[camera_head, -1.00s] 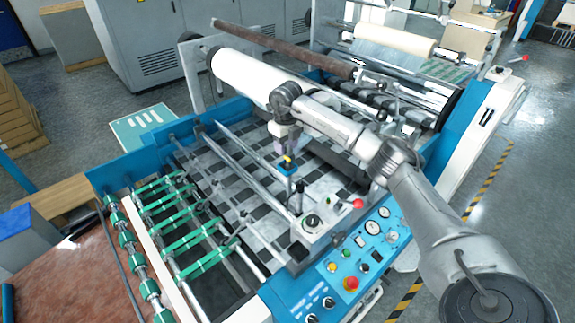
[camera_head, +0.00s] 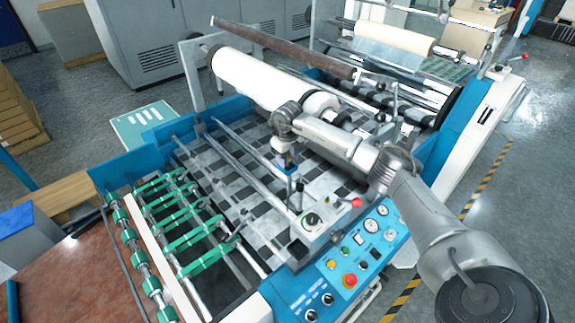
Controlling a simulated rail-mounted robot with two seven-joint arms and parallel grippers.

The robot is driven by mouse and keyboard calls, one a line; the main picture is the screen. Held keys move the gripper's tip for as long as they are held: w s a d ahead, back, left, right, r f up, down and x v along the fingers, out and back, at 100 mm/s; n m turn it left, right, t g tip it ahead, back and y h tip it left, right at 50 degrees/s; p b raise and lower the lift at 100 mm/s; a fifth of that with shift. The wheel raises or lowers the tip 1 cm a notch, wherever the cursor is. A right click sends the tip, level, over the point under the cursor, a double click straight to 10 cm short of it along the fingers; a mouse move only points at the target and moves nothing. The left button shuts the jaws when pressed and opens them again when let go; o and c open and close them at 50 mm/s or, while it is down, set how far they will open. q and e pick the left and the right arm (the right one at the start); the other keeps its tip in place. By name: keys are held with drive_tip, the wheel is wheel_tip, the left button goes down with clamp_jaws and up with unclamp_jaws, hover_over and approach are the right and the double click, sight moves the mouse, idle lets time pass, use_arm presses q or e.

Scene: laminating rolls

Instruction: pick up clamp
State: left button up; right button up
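The clamp seems to be the small blue piece (camera_head: 292,167) on the laminating machine, beside the metal bar behind the control panel; most of it is hidden. My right gripper (camera_head: 288,156) reaches in from the right and points down right at this piece, its fingers overlapping it in the picture. The fingers are small and dark here, so I cannot tell whether they are open or shut on the piece. My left gripper is not in the picture.
A white roll (camera_head: 258,80) lies behind my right gripper. A control panel (camera_head: 352,258) with buttons and a red knob (camera_head: 350,281) is in front. Green rollers (camera_head: 175,222) lie to the left. A brown bar (camera_head: 285,47) crosses at the back.

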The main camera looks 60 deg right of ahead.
clamp_jaws()
drive_tip(key=shift+r, duration=0.15)
